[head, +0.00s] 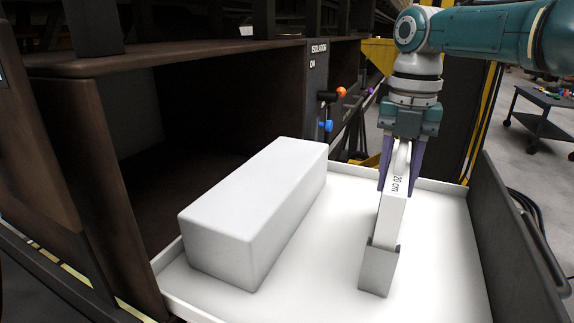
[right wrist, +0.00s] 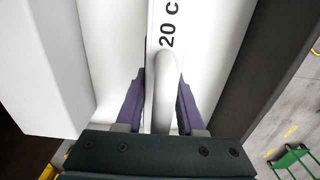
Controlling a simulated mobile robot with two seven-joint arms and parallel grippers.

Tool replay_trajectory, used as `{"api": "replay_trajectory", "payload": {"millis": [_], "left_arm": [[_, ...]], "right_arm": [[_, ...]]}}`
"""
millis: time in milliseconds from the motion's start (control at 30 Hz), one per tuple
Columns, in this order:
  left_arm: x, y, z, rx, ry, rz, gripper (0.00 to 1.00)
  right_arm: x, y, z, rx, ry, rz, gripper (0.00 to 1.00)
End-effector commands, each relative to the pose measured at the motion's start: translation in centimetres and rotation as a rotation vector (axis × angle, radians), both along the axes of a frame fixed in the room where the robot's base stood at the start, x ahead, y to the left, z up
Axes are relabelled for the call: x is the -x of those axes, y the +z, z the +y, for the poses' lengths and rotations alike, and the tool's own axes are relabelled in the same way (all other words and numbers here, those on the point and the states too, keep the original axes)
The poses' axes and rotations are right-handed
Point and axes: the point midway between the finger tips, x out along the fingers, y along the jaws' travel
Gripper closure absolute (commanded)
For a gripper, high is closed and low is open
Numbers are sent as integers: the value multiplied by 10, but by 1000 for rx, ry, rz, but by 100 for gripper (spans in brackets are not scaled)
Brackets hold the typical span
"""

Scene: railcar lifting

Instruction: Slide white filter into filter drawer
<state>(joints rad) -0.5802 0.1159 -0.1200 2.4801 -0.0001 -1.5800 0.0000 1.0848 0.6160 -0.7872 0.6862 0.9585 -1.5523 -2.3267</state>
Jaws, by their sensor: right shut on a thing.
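A large white block (head: 250,210), which looks like the white filter, lies on a shallow white tray (head: 320,285) in front of a dark brown open compartment (head: 170,185). It also fills the left of the right wrist view (right wrist: 35,70). I cannot tell which part is the filter drawer. My right gripper (head: 398,188) points down to the right of the block, apart from it. Its purple fingers are shut on the handle of a white bar marked "20 cm" (head: 391,215). The bar has a grey block-shaped end (head: 378,270) low over or on the tray. My left gripper is out of view.
A dark side wall (head: 520,235) bounds the tray on the right. An "ISOLATOR ON" panel (head: 317,85) with an orange knob (head: 341,91) and a blue knob (head: 328,126) stands behind the block. Bare tray floor lies between block and bar.

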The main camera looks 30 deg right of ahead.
Motion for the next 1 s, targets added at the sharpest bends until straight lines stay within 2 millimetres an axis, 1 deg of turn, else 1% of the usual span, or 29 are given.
{"api": "replay_trajectory", "payload": {"millis": [1000], "left_arm": [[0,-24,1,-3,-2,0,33]], "right_arm": [[0,-26,0,0,0,-1,100]]}}
